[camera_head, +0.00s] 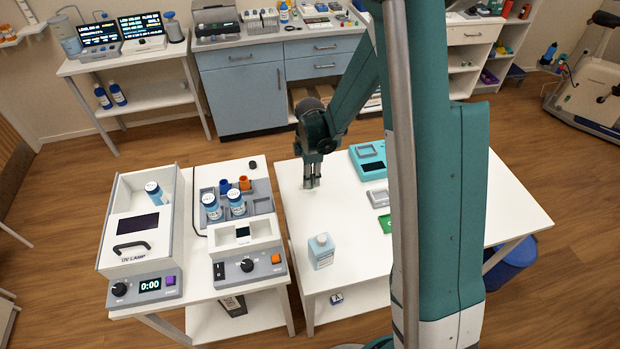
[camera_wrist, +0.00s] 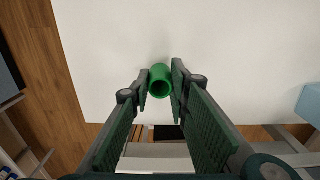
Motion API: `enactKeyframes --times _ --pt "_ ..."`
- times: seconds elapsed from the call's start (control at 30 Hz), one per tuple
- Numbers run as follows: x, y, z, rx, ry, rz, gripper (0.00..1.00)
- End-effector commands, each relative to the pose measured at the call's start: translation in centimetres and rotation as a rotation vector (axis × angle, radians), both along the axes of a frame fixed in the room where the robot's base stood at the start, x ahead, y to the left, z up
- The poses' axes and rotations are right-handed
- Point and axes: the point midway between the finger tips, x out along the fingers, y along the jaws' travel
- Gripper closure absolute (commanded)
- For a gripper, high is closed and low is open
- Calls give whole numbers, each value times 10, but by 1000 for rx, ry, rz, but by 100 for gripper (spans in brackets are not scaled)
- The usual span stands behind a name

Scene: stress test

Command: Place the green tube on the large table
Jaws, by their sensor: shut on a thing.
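The green tube (camera_wrist: 161,80) shows in the wrist view between the two fingertips, with its open round end toward the camera. My gripper (camera_wrist: 160,92) is shut on it. In the head view my gripper (camera_head: 312,183) points down over the left part of the large white table (camera_head: 340,212); the tube cannot be made out there. The table top (camera_wrist: 200,40) also lies behind the tube in the wrist view. I cannot tell whether the tube touches the table.
A pale blue bottle (camera_head: 321,251) stands near the table's front left. A teal device (camera_head: 369,160) and a green item (camera_head: 385,223) lie to the right, partly behind my arm. A smaller table with a UV lamp box (camera_head: 139,225) and a tube rack (camera_head: 262,205) stands left, across a narrow gap.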

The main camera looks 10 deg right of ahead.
Motion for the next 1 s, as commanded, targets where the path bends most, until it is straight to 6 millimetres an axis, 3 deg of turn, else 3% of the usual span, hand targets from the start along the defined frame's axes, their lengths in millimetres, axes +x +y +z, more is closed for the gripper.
enactKeyframes --times 0.43,0.47,0.57,1.0 --pt "0 0 -4 0 0 0 90" --pt "0 0 -4 0 0 0 79" --pt "0 0 -3 0 0 0 66" --pt "0 0 -1 0 0 0 66"
